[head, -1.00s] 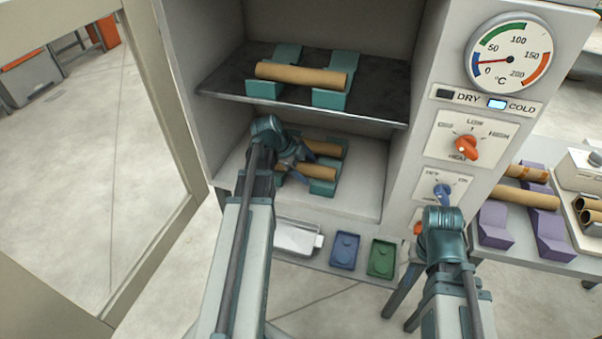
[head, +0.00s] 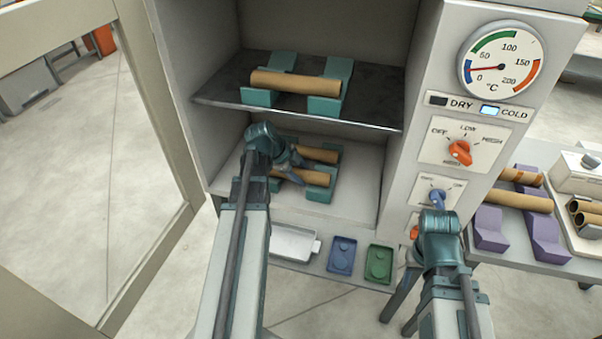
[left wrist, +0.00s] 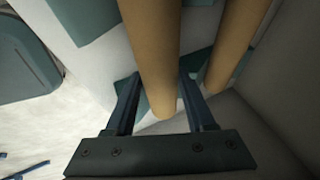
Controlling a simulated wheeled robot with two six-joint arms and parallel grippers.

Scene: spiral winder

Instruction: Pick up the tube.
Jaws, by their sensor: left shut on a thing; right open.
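Two brown tubes rest side by side on a teal cradle (head: 321,194) on the lower shelf of the cabinet. My left gripper (head: 293,176) is at the left part of the nearer tube (head: 318,178). In the left wrist view its fingers (left wrist: 162,100) lie on either side of this tube (left wrist: 155,50), shut on it. The tube still lies low at the cradle. The farther tube (head: 322,156) lies just behind, also seen in the wrist view (left wrist: 232,45). My right gripper (head: 397,298) is open and empty, low in front of the cabinet's right side, partly hidden by its arm.
Another tube (head: 296,82) lies on a cradle on the dark upper shelf (head: 215,91), above my left gripper. The open door (head: 165,130) stands left. Trays (head: 341,256) sit below the opening. A side table at right holds purple cradles (head: 546,238) with tubes.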

